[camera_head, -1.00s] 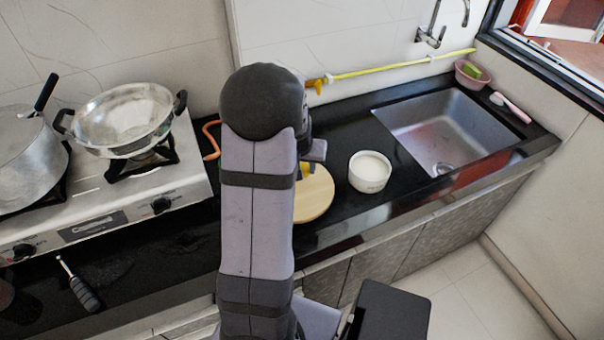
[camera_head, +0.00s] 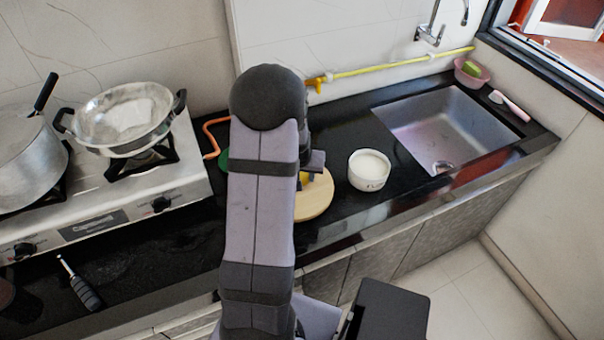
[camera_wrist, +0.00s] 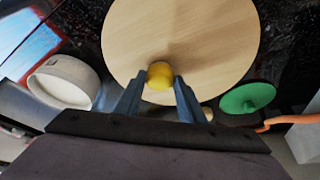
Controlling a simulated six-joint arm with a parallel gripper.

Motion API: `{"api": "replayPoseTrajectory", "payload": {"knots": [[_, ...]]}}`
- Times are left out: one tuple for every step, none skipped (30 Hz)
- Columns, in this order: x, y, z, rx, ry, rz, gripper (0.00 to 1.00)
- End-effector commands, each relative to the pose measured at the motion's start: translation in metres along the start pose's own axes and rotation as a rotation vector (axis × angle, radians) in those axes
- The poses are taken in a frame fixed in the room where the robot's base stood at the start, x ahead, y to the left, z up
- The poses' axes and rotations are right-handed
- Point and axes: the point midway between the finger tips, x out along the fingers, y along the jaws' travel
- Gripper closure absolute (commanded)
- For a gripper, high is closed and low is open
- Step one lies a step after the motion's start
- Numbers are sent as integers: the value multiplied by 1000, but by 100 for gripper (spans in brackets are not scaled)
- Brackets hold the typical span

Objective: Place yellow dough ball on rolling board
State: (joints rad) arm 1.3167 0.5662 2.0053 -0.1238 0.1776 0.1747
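The yellow dough ball (camera_wrist: 160,75) sits between the two fingertips of my gripper (camera_wrist: 160,82) in the wrist view, and the fingers appear closed on it. A bit of the ball (camera_head: 304,179) also shows beside my gripper in the head view. The round wooden rolling board (camera_wrist: 185,35) lies behind the ball in the wrist view, with the ball over its near edge area. The board (camera_head: 318,200) is partly hidden by my arm in the head view. I cannot tell whether the ball touches the board.
A white bowl (camera_head: 369,170) stands right of the board. A green disc (camera_wrist: 247,97) lies on the other side, mostly hidden by my arm in the head view. The sink (camera_head: 445,130) is at right; the stove with a metal pan (camera_head: 125,118) is at left.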

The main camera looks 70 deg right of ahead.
Motion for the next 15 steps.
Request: {"api": "replayPoseTrajectory", "payload": {"knots": [[0, 0, 0, 0, 0, 0, 53], [0, 0, 0, 0, 0, 0, 46], [0, 0, 0, 0, 0, 0, 46], [0, 0, 0, 0, -1, 0, 46], [0, 0, 0, 0, 0, 0, 46], [0, 0, 0, 0, -1, 0, 46], [0, 0, 0, 0, 0, 0, 46], [0, 0, 0, 0, -1, 0, 46], [0, 0, 0, 0, -1, 0, 46], [0, 0, 0, 0, 0, 0, 46], [0, 0, 0, 0, -1, 0, 46], [-1, 0, 0, 0, 0, 0, 46], [-2, 0, -1, 0, 0, 0, 46], [-3, 0, -1, 0, 0, 0, 46], [-5, 0, -2, 0, 0, 0, 46]]}}
